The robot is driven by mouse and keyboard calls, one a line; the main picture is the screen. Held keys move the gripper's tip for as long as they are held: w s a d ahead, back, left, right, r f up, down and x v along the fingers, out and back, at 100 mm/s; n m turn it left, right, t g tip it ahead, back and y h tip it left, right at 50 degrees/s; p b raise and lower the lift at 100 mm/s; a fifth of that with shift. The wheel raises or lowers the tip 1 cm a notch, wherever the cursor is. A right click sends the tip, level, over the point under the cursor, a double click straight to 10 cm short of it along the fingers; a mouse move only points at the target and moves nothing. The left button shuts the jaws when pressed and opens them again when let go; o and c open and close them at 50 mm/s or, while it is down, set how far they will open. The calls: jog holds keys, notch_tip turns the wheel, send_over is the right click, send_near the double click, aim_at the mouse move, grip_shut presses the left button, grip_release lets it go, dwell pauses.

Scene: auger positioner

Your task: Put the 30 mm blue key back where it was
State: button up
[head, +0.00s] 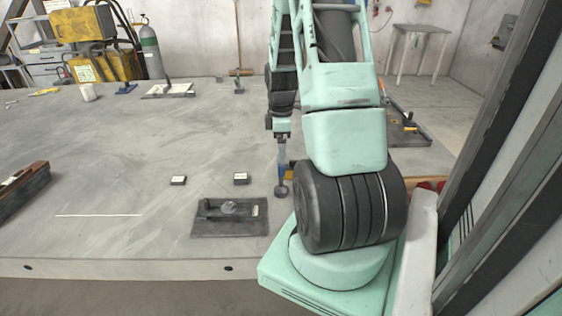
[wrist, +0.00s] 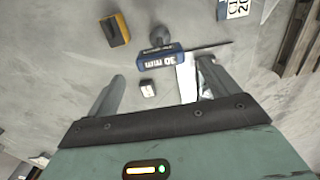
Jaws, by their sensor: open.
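The blue key (wrist: 163,61), marked "30 mm", shows in the wrist view just beyond my fingertips, nearer the right finger. A thin dark rod points right from it. A round dark piece (wrist: 159,36) is close to its far side. In the head view the blue key (head: 282,172) is a small blue patch directly below my gripper (head: 282,150), above a dark round disc (head: 281,190). My gripper (wrist: 160,72) is open, with its fingers wide apart. I cannot tell whether the key touches a finger.
Small dark blocks with white labels (head: 178,180) (head: 240,178) lie left of my gripper. A dark plate with a fixture (head: 230,217) lies near the front edge. A yellow-orange block (wrist: 115,30) is left of the key. The table's middle left is mostly clear.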

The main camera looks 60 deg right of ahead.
jog(key=shift+r, duration=1.75)
jog(key=shift+w+a, duration=0.1)
jog(key=shift+a, duration=0.05)
jog(key=w+a+r, duration=0.2)
jog(key=w+a, duration=0.1)
jog(key=a, duration=0.7)
jog(key=w+a+r, duration=0.1)
jog(key=w+a, duration=0.1)
jog(key=a, duration=0.7)
jog(key=w+a+r, duration=0.2)
jog(key=w+a, duration=0.1)
jog(key=a, duration=0.7)
jog(key=s+a+r+n, duration=0.1)
jog(key=s+a+r, duration=0.1)
jog(key=s+a, duration=1.5)
jog(key=a, duration=0.4)
jog(key=shift+s+r+y, duration=0.15)
jog(key=shift+r+y, duration=0.15)
jog(key=shift+a+n, duration=0.1)
jog(key=shift+n, duration=0.2)
